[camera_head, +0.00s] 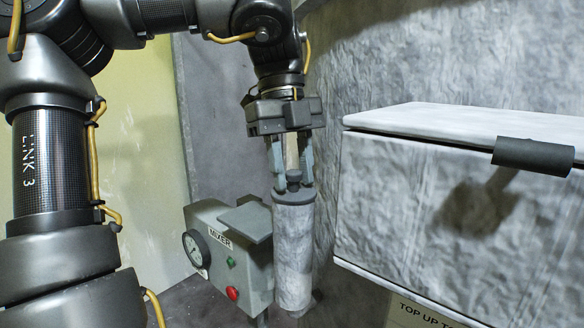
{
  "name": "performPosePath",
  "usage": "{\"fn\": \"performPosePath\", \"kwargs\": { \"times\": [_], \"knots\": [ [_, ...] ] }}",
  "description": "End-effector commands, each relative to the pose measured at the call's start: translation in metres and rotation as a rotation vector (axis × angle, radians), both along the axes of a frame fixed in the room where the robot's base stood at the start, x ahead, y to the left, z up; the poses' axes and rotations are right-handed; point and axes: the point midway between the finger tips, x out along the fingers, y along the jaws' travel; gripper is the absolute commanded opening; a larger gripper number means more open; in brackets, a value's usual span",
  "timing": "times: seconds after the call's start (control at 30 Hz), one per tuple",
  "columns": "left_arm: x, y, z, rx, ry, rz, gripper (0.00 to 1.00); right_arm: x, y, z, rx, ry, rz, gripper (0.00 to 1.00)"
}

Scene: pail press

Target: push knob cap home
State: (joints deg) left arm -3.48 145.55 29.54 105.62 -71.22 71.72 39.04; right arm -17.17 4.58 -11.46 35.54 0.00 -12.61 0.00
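My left gripper (292,182) points down in the middle of the view. Its two fingers stand on either side of a small dark knob on top of a mottled grey cylinder (294,250), and appear shut on it. The cylinder is upright below the gripper, in front of the mixer box; I cannot tell whether its lower end touches anything. A dark, rounded cap-like cylinder (535,155) sticks out at the upper front of a pale box at the right. I cannot tell which part is the task's knob cap. My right gripper is not in view.
A grey box labelled MIXER (232,245) with a gauge, a green button and a red button stands just left of the cylinder. The pale box (430,200) with a slab lid fills the right side. A curved, mottled grey wall (400,60) rises behind.

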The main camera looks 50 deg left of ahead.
Motion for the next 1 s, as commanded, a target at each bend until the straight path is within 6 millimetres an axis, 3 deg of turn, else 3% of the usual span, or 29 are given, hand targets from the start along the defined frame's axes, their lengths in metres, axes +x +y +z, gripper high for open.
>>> {"fn": "performPosePath", "kwargs": {
  "times": [0.1,0.37,0.47,0.67,0.8,0.87,1.0],
  "knots": [
    [0.0,0.0,0.0,0.0,0.0,0.0,0.46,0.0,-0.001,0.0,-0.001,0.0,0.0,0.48],
    [0.0,0.0,0.002,0.0,0.0,0.0,0.46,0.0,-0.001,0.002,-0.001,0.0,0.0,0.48],
    [0.0,0.001,0.008,0.0,-0.001,0.001,0.46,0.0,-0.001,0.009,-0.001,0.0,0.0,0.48],
    [-0.001,0.008,0.037,-0.001,0.0,0.004,0.46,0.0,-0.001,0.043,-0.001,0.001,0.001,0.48],
    [0.004,0.04,0.037,-0.001,0.003,0.003,0.46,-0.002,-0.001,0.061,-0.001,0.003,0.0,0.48],
    [0.007,0.054,0.029,0.001,0.002,0.005,0.46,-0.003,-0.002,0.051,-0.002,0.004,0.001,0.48],
    [0.006,0.088,0.029,-0.001,0.0,0.01,0.46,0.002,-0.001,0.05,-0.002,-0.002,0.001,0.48]
  ]
}}
